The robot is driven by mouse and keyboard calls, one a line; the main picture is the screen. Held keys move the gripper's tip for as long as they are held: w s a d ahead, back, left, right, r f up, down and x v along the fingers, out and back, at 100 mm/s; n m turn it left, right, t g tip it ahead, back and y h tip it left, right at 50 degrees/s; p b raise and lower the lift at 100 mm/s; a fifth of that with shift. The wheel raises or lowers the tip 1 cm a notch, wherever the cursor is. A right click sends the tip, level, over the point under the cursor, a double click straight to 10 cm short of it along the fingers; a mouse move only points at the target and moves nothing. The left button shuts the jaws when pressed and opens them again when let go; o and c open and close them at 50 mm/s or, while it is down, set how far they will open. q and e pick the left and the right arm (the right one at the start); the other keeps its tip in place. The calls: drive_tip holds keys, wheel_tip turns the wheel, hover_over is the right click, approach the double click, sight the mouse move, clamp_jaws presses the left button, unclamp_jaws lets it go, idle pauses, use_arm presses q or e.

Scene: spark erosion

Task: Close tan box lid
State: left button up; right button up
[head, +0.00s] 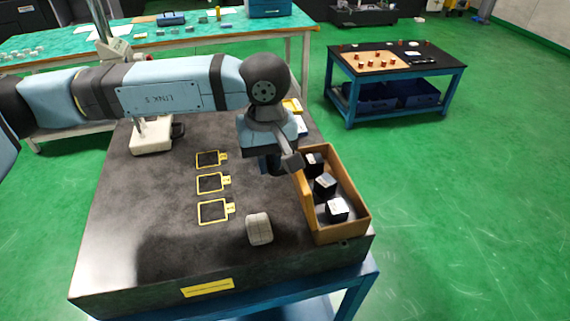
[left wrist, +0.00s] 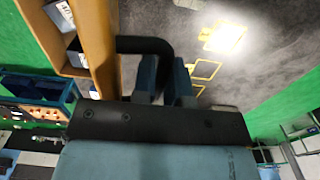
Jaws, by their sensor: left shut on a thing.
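The tan box (head: 348,233) stands at the right end of the dark worktable. It is open at the top, and three black blocks with pale tops (head: 337,209) show inside. My left gripper (head: 280,167) is at the box's left side, near its far end. In the left wrist view, its fingers (left wrist: 166,72) are shut on a black bent handle (left wrist: 140,45) that reaches to a tan panel (left wrist: 97,45). This panel may be the lid; I cannot tell it from the box wall. The arm hides part of the box's far end. My right gripper is not in view.
A pale rounded block (head: 259,229) stands on the worktable (head: 160,225) just left of the box. Several yellow-outlined frames (head: 212,211) lie further left. A smaller table (head: 397,60) is beyond, with green floor between.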

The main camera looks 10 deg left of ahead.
use_arm(q)
drive_tip(key=shift+w+d+r, duration=0.2)
drive_tip(key=shift+d+r, duration=0.2)
drive_tip(key=shift+d, duration=0.1)
drive_tip(key=shift+w+d+r, duration=0.2)
drive_tip(key=shift+d+r, duration=0.05)
drive_tip(key=shift+d, duration=0.15)
drive_tip(key=shift+w+d+r, duration=0.15)
drive_tip(key=shift+d+r, duration=0.05)
drive_tip(key=shift+d, duration=0.2)
drive_tip(key=shift+w+d+r+b, duration=0.1)
drive_tip(key=shift+w+d+b, duration=0.05)
drive_tip(key=shift+d+b, duration=0.25)
drive_tip(key=shift+w+d+r, duration=0.15)
drive_tip(key=shift+w+d, duration=0.1)
drive_tip(key=shift+d, duration=0.25)
